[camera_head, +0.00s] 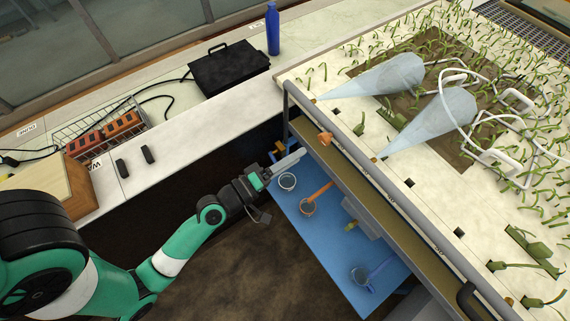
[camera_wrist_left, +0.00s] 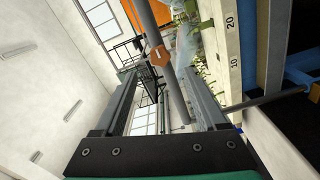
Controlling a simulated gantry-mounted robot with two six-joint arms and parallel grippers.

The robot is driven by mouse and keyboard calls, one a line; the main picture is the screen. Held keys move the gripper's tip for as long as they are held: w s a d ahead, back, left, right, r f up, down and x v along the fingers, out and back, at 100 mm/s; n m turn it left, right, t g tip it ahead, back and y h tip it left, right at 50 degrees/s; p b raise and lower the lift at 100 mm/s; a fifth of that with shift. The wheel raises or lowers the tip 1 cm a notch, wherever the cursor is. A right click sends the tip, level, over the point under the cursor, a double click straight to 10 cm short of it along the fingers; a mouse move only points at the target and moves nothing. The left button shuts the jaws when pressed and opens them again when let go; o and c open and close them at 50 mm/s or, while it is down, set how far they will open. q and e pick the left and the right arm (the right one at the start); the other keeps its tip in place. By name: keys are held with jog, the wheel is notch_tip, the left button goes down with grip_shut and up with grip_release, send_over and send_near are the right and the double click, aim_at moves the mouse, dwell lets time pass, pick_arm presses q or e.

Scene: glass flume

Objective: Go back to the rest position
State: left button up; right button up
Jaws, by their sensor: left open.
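My left gripper (camera_head: 286,164) is over the back left corner of the blue shelf (camera_head: 340,232), beside the rail of the flume (camera_head: 360,165). In the left wrist view its two fingers (camera_wrist_left: 157,95) stand apart with nothing held between them. An orange hexagonal knob (camera_wrist_left: 158,56) shows beyond the fingers there; the orange piece on the rail (camera_head: 324,138) is in the head view. My right gripper is not in either view.
Small scoops lie on the blue shelf, one with an orange handle (camera_head: 318,194), one with a blue handle (camera_head: 378,268). Two pale cones (camera_head: 436,120) lie on the planted bed. A black case (camera_head: 229,68) and a blue bottle (camera_head: 272,30) stand on the back counter.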

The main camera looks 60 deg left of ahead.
pick_arm(q)
jog(key=s, duration=0.3)
jog(key=shift+d+b, duration=0.15)
jog(key=shift+b, duration=0.2)
